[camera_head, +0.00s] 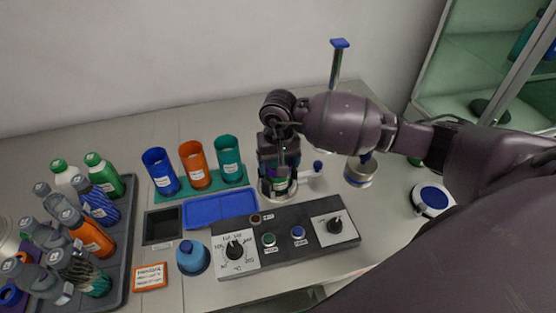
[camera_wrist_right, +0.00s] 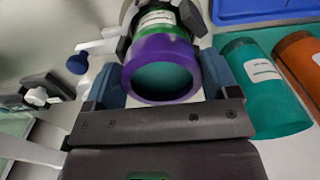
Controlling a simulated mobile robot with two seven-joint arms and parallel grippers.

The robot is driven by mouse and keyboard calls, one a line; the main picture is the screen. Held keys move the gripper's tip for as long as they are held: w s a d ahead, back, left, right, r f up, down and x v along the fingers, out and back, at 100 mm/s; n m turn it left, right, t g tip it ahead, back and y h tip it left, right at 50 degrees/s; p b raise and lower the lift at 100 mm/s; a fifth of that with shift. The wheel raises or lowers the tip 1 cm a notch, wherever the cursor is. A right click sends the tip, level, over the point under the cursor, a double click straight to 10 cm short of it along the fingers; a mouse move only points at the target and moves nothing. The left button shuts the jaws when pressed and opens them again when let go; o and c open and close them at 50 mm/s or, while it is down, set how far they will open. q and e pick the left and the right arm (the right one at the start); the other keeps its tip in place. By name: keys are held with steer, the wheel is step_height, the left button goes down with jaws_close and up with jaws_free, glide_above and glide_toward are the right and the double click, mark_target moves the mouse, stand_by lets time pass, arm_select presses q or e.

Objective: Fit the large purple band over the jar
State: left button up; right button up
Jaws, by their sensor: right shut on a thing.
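The purple band (camera_wrist_right: 133,77) sits between the two blue fingers of my right gripper (camera_wrist_right: 160,76) in the right wrist view, and the gripper is shut on it. The band is around the near end of the green jar (camera_wrist_right: 181,36), which has a white label; a teal round surface shows inside the band. How far down the band reaches is unclear. In the head view my right gripper (camera_head: 279,166) points down over the applicator's round holder (camera_head: 267,196), mostly hiding band and jar. My left gripper is out of view.
Blue (camera_head: 160,173), orange (camera_head: 194,165) and teal (camera_head: 229,160) cups stand left of the gripper, behind a blue tray (camera_head: 215,209). A control panel (camera_head: 285,238) with knobs lies in front. Several bottles stand in a dark tray (camera_head: 118,240) at far left.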

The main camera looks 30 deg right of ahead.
steer(key=shift+f, duration=0.4)
steer(key=o, duration=0.8)
steer(key=shift+r, duration=0.15)
